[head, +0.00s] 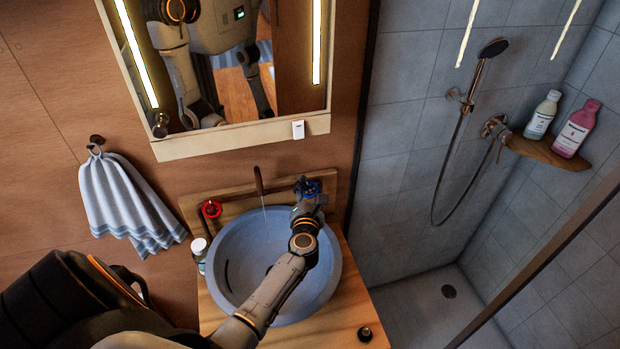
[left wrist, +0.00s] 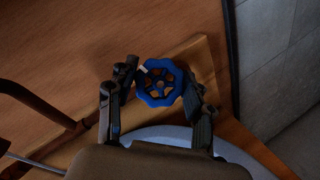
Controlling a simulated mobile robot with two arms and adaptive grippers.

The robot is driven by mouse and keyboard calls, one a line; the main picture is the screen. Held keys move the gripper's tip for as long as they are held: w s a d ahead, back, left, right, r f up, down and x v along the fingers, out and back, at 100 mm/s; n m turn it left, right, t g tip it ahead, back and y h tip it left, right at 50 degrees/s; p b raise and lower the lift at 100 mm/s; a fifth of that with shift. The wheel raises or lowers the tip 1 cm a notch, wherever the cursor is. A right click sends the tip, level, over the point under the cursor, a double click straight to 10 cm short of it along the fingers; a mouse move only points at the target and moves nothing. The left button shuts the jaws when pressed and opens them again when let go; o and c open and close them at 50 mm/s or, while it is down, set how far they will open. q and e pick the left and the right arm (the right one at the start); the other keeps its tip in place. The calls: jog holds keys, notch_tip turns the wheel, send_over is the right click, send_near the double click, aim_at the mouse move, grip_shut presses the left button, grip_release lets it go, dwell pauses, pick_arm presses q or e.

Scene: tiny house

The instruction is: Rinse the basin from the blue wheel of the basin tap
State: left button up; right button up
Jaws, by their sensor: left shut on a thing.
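The blue wheel (head: 311,188) of the basin tap sits on the wooden backboard, right of the spout. In the left wrist view the blue wheel (left wrist: 160,83) lies between my two fingers. My left gripper (head: 309,193) is shut on it; its fingers partly hide the wheel in the head view. The brown spout (head: 259,180) stands in the middle, with a thin pale stream of water below it. The round blue-grey basin (head: 232,285) is under it, partly covered by my left arm. The red wheel (head: 211,209) is left of the spout. My right gripper is not in view.
A small bottle (head: 199,250) stands on the wooden counter (head: 345,320) left of the basin. A striped towel (head: 125,200) hangs on the left wall. A mirror (head: 225,60) is above. The shower, with bottles on a corner shelf (head: 545,149), is at right.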

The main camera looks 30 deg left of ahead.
pick_arm(q)
jog(key=shift+r+m+h+p, duration=0.1)
jog(key=shift+m+h+p, duration=0.2)
jog(key=shift+m, duration=0.5)
jog(key=shift+m+h, duration=0.4)
jog(key=shift+m, duration=0.4)
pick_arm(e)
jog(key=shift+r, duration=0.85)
pick_arm(q)
jog(key=shift+m, duration=0.3)
jog(key=o, duration=1.2)
jog(key=v, duration=1.2)
